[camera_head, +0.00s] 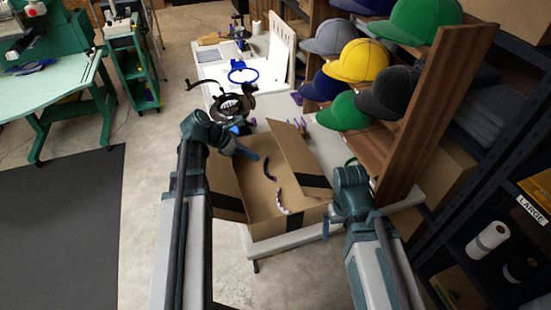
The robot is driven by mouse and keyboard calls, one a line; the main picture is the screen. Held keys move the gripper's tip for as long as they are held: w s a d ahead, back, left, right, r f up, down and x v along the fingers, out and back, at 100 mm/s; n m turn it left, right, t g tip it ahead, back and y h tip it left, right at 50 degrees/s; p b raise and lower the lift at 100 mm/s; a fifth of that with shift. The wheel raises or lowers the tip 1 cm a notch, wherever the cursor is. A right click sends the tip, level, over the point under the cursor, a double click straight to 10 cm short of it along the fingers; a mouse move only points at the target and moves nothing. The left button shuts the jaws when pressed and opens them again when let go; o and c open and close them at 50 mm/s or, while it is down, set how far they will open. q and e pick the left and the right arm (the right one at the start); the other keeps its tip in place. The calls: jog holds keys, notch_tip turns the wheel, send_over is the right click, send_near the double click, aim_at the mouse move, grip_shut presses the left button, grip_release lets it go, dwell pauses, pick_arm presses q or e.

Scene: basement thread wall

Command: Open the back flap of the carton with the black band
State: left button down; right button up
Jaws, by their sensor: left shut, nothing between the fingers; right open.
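The cardboard carton (262,217) with the black band stands on a white table in the middle of the view. Its top is open and the inside shows. One flap (296,155) stands up at the far right, with a piece of black band near its lower edge. Another flap (223,180) is folded out on the left. I cannot tell how the far edge's flap lies behind my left arm. My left gripper (254,156) is shut and empty, above the carton's far left part. My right gripper (326,229) is open, beside the carton's right front corner.
Curved dark and patterned pieces (281,202) lie in the carton. Behind it are a black ring-shaped device (226,103) and a blue hoop (243,75). A wooden cap rack (436,105) rises close on the right, beside dark shelving. Open floor (140,200) is on the left.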

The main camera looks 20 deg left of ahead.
pick_arm(q)
jog(key=b+x, duration=0.7)
jog(key=x, duration=0.3)
jog(key=shift+w+d+r+p, duration=0.15)
jog(key=shift+d+r+p, duration=0.15)
jog(key=shift+r+p, duration=0.3)
jog(key=shift+w+d+r+p, duration=0.25)
jog(key=shift+r+p, duration=0.2)
jog(key=shift+r, duration=0.15)
jog(key=shift+w+d+r+p, duration=0.1)
jog(key=shift+d+r+p, duration=0.2)
jog(key=shift+r+p, duration=0.25)
